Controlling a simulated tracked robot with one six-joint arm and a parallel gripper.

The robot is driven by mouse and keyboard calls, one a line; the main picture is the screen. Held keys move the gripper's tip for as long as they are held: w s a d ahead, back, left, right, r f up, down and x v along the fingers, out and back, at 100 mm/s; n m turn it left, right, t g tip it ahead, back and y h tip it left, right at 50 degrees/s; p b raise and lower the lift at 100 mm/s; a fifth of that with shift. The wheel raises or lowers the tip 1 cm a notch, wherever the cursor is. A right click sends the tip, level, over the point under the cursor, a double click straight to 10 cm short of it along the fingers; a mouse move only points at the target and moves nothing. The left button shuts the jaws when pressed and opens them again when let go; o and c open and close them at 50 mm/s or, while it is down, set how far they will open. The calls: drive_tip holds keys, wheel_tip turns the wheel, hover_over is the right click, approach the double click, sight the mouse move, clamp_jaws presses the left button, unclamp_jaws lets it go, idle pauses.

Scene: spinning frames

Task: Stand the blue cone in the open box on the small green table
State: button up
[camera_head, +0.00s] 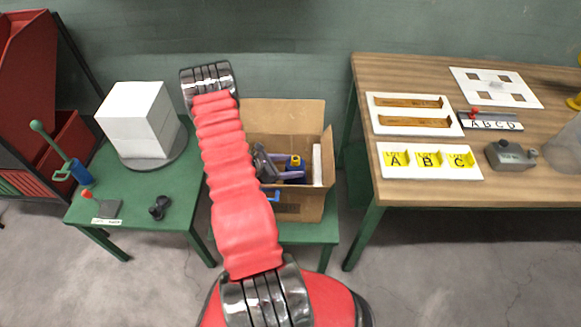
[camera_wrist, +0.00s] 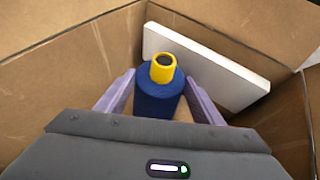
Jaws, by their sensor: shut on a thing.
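The blue cone (camera_wrist: 158,98) has a yellow top ring and stands about upright inside the open cardboard box (camera_head: 290,207). In the head view the cone (camera_head: 294,163) shows only its top part, above the box's front wall. The box stands on the small green table (camera_head: 300,234). My gripper (camera_wrist: 158,100) is down inside the box with its two purple fingers closed on the sides of the cone. In the head view my gripper (camera_head: 292,177) is partly hidden by the box wall. Whether the cone's base touches the box floor is hidden.
A white panel (camera_wrist: 205,68) leans inside the box beside the cone. Left is a green table (camera_head: 185,200) with a white cube stack (camera_head: 138,122) on a round disc. Right is a wooden table (camera_head: 440,75) with white trays and a lettered board (camera_head: 428,160).

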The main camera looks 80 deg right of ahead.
drive_tip(key=o, duration=2)
drive_tip(key=shift+r, duration=0.1)
drive_tip(key=shift+r, duration=0.45)
drive_tip(key=v, duration=1.2)
drive_tip(key=shift+w+r, duration=0.1)
drive_tip(key=shift+w, duration=0.05)
